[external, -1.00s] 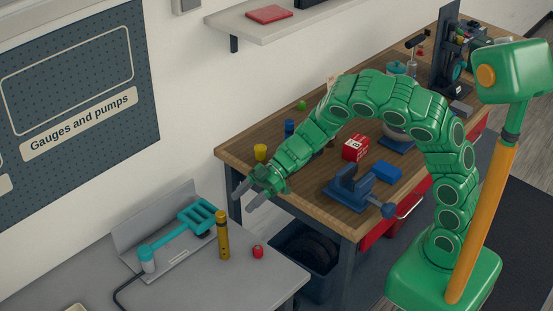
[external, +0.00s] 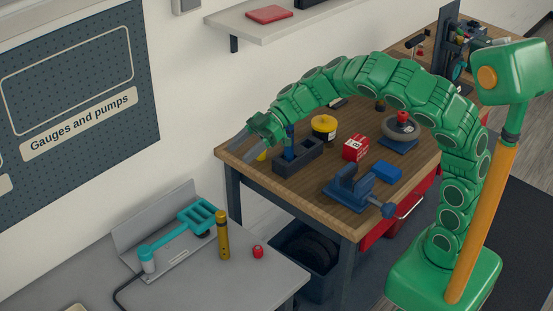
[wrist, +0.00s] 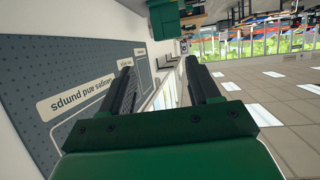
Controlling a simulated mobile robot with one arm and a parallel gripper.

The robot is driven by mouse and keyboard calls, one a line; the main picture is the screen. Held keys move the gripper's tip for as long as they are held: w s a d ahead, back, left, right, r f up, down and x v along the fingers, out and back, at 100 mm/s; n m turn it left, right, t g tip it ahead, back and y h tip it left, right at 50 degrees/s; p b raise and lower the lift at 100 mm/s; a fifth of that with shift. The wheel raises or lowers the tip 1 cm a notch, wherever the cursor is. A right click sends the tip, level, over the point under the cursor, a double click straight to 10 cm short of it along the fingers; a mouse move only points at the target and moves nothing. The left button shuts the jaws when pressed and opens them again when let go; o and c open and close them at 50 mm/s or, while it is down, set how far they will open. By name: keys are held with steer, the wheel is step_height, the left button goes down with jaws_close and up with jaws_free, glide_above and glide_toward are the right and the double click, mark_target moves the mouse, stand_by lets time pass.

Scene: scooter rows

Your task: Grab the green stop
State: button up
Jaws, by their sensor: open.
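I do not see the green stop in either current view. A small green round thing stood at the back of the wooden workbench (external: 300,195) a second ago; my arm now covers that spot. My gripper (external: 238,150) is open and empty, in the air over the bench's left end. In the external view it overlaps a yellow piece (external: 261,155) on the bench. In the wrist view its two dark fingers (wrist: 160,66) stand apart with nothing between them.
On the bench are a dark holder (external: 290,163) with a blue piece, a yellow tub (external: 324,125), a red box (external: 356,148), a blue block (external: 388,171) and a blue vise (external: 352,188). A grey table (external: 200,285) at the front left bears a teal pump (external: 178,232).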

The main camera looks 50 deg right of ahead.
steer(key=w+d+n+t+h, duration=0.3)
steer(key=w+d+n+t, duration=0.15)
steer(key=w+d, duration=0.8)
steer(key=w+d+n+t+h, duration=0.2)
steer(key=w+d+n+t, duration=0.3)
steer(key=w+d, duration=0.7)
steer(key=w+d+n+t+h, duration=0.2)
steer(key=d+n+h, duration=0.7)
steer(key=d, duration=2.7)
steer(key=shift+n+y, duration=0.6)
steer(key=shift+n, duration=0.05)
steer(key=shift+s+d+f, duration=0.1)
steer(key=shift+s+f, duration=0.05)
steer(key=shift+f, duration=11.1)
steer(key=f, duration=0.1)
steer(key=w+f, duration=0.1)
steer(key=f, duration=0.1)
steer(key=shift+x, duration=1)
steer(key=shift+c, duration=0.2)
